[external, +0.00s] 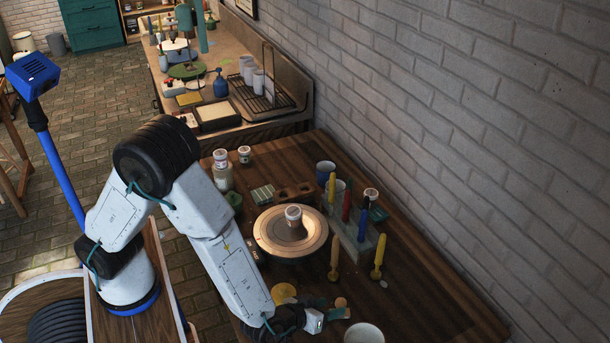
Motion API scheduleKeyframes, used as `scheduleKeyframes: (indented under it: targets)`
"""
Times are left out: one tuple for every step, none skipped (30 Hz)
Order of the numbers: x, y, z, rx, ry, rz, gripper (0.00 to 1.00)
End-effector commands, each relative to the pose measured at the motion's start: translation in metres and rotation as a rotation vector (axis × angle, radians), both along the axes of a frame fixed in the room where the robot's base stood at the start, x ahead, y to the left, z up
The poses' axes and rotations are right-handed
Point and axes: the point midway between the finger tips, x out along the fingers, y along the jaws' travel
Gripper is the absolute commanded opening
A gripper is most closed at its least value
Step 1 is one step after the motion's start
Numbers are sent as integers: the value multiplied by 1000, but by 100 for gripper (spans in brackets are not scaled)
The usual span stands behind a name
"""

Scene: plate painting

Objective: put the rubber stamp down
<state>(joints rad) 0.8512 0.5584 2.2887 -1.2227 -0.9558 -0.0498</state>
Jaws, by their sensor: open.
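My gripper (328,315) is low over the near part of the dark wooden table, at the lower middle of the external view. Its jaws are open, though the fingers are small and partly hidden here. A small tan, round-topped piece (341,302), possibly the rubber stamp's handle, shows right beside the fingers. I cannot tell whether it touches them or the table.
A white bowl or cup (364,334) stands close to the gripper's right. A yellow round piece (283,293) lies to its left. A grey holder (352,245) with upright coloured tools stands behind. The table's right side (445,290) is clear, beside a brick wall.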

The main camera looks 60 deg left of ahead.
Motion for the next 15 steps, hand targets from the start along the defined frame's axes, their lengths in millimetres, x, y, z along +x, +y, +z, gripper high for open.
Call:
scheduleKeyframes:
  targets:
    - [-11,-4,7,-3,-1,-4,48]
    - [-16,-5,9,-3,-1,-3,48]
    - [-23,-6,13,-2,-1,-4,48]
    - [-28,-7,16,-3,-1,-3,48]
    - [-33,-8,18,-2,-1,-4,48]
    - [-38,-9,21,-1,-2,-3,48]
    - [-42,-10,24,-2,-1,-2,48]
    - [-45,-10,25,-1,-1,-2,48]
    - [-49,-11,27,-1,-1,-2,48]
    - [-51,-11,28,-1,-1,0,48]
    - [-53,-12,29,-2,-1,-1,48]
    - [-54,-12,31,-5,1,-2,48]
    - [-54,-12,33,-11,4,-6,48]
    - [-53,-12,35,-20,11,-12,48]
    - [-50,-12,40,-40,24,-24,48]
